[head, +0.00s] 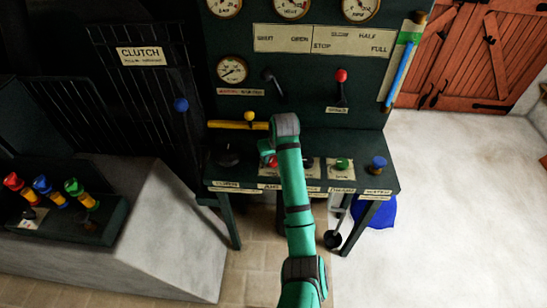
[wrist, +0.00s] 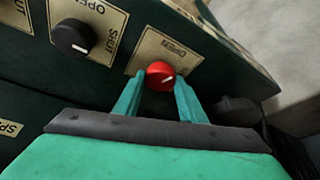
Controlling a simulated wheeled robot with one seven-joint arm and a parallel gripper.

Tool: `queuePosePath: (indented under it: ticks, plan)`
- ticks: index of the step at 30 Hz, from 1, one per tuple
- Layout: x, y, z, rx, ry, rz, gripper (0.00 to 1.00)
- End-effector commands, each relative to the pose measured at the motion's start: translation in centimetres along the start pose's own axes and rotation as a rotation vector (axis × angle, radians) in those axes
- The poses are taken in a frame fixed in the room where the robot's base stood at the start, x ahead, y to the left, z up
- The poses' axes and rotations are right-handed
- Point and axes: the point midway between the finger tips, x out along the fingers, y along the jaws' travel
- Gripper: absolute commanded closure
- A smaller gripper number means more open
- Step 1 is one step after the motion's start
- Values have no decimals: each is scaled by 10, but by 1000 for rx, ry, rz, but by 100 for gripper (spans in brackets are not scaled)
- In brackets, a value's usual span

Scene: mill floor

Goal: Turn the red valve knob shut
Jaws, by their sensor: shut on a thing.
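A short white mark on the knob's face points to the right and slightly up.
A black knob (wrist: 73,38) on an OPEN/SHUT plate is beside the red one. The bench also bears a green knob (head: 342,164) and a blue knob (head: 378,162). A yellow bar (head: 238,125) and a red-topped lever (head: 341,80) stand behind.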

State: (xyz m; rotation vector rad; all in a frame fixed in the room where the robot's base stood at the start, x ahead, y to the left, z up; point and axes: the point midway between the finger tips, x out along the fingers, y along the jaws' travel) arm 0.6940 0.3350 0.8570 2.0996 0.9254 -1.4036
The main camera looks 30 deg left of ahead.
Motion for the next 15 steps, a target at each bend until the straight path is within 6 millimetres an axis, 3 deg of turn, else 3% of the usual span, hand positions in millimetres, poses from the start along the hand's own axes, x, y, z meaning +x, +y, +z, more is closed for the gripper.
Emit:
queuePosePath:
  ticks: [15]
  plan:
    - [0, -6, -2, 369, 0, 152, 86]
